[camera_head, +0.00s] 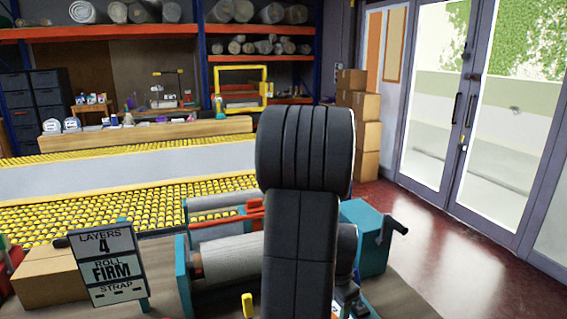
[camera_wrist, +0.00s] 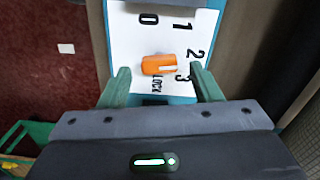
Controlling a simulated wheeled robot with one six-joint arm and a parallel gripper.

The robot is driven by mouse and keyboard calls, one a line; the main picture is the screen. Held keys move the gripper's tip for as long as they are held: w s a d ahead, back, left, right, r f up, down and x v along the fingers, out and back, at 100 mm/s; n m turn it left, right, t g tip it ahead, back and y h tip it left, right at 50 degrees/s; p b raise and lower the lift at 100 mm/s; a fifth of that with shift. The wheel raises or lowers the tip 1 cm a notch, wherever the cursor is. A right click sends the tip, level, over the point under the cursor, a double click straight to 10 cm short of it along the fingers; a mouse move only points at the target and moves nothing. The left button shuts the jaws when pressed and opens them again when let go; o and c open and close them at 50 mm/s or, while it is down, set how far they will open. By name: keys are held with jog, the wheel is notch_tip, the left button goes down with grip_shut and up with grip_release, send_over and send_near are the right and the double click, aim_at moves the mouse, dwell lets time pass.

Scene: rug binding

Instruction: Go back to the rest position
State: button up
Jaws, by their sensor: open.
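My gripper (camera_wrist: 160,85) shows in the wrist view with its two green fingers apart and nothing between them. Past the fingertips is a white dial plate (camera_wrist: 126,38) marked 0, 1, 2, 3 and LOCK. I cannot tell how far the fingertips are from the knob. In the head view my dark arm stands in front of the teal rolling machine (camera_head: 370,238) and hides my gripper and part of the machine.
A sign (camera_head: 107,264) reads LAYERS 4, ROLL FIRM, STRAP. A grey roll (camera_head: 230,260) lies in the machine. A yellow roller table (camera_head: 150,207) runs along the left. The red floor (camera_head: 420,245) at right is clear.

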jog(key=shift+f, duration=0.5)
jog(key=n, duration=0.5)
jog(key=shift+p, duration=0.35)
jog(key=n, duration=0.4)
jog(key=shift+w+a+n+p, duration=0.1)
jog(key=shift+a+n+p, duration=0.05)
jog(key=shift+n+p, duration=0.25)
jog(key=n+p, duration=0.1)
jog(key=n, duration=0.3)
jog(key=shift+a+r+n, duration=0.1)
jog(key=shift+n, duration=0.3)
jog(key=n+p, duration=0.1)
jog(key=n, duration=0.4)
jog(key=shift+a, duration=0.1)
